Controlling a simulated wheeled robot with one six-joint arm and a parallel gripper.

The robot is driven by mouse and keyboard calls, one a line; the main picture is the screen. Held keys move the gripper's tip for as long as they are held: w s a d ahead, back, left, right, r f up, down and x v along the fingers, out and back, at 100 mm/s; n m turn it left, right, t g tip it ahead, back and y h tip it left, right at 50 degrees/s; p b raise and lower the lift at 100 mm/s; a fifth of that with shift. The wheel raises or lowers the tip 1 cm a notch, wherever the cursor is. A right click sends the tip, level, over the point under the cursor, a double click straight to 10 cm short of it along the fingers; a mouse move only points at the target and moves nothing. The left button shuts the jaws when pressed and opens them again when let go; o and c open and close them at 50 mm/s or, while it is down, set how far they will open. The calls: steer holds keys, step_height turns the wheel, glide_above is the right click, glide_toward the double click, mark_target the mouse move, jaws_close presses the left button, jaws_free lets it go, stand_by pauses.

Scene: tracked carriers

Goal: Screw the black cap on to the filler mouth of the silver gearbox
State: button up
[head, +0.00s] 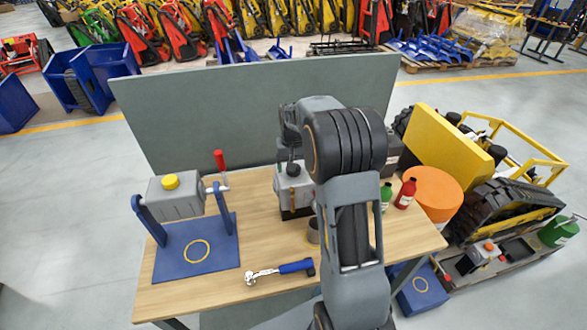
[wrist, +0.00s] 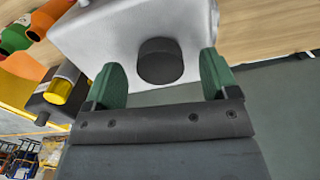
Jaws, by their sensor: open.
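The silver gearbox (head: 292,186) stands on the wooden table below my arm, on a dark base. It fills the top middle of the wrist view (wrist: 95,35). The round black cap (wrist: 160,61) sits on its top face, over where the filler mouth lies; the mouth itself is hidden. I cannot tell how far the cap is threaded. My gripper (wrist: 162,68) is open, with one green finger on each side of the cap and a visible gap on both sides. In the head view my arm partly covers the gearbox.
A blue stand (head: 215,255) at left bears a grey tank (head: 178,203) with a yellow cap. A blue-handled tool (head: 290,268) lies at the table's front. Green (head: 386,195) and red (head: 405,193) bottles stand at right, near an orange drum (head: 434,188). A grey panel (head: 200,110) rises behind.

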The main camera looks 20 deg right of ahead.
steer(key=shift+r, duration=0.1)
step_height(320, 180, up, 14)
steer(key=b, duration=0.2)
steer(key=shift+f, duration=0.2)
steer(key=shift+s, duration=0.15)
